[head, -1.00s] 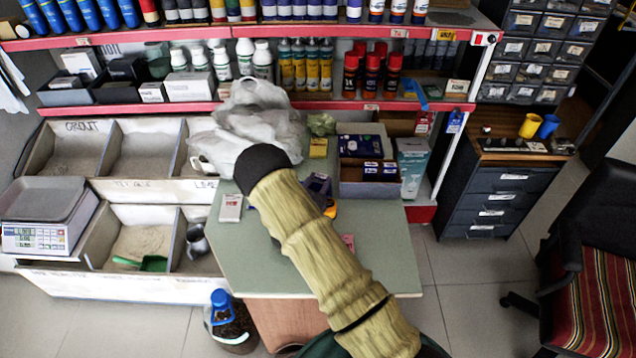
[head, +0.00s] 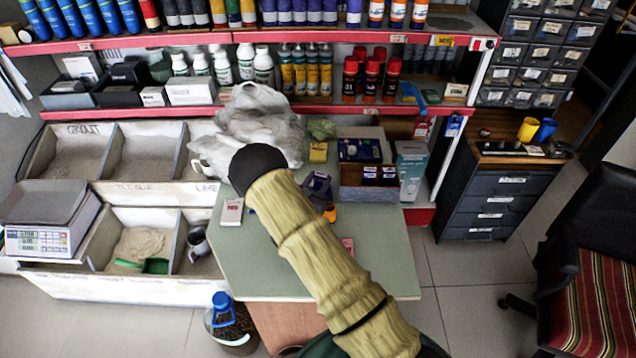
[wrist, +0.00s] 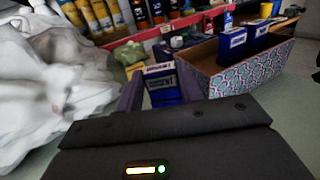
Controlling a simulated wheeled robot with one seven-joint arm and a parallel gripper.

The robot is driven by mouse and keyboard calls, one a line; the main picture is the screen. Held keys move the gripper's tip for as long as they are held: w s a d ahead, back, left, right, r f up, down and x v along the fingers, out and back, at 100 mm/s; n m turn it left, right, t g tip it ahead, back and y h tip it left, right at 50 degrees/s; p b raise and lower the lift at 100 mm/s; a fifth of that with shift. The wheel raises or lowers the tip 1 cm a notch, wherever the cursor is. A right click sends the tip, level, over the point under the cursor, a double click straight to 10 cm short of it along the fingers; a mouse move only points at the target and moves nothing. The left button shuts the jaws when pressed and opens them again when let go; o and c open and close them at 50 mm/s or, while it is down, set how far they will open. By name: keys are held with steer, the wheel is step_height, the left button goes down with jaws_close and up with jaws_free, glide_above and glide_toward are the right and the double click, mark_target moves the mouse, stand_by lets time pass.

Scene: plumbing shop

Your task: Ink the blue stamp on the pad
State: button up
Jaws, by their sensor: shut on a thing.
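My gripper (head: 317,186) shows as a dark purple shape above the green-grey table, partly hidden by my sleeved arm. In the wrist view its two purple fingers are shut on a blue block with a white label on top, which I take as the blue stamp (wrist: 163,88). The stamp's underside is hidden by my gripper body, so I cannot tell its height over the table. I cannot clearly identify the ink pad. A small pinkish-red item (head: 347,245) lies right of my arm, and a flat white-and-red item (head: 231,212) lies at the table's left.
A patterned open box (wrist: 235,72) with blue-and-white packs stands right of my gripper. White plastic bags (wrist: 55,85) bulge on the left. A small yellow box (head: 318,151) lies behind. The table (head: 385,260) is clear at the front right.

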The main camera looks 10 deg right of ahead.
steer(key=shift+r+p, duration=0.9)
steer(key=shift+r, duration=0.75)
steer(key=shift+f, duration=0.15)
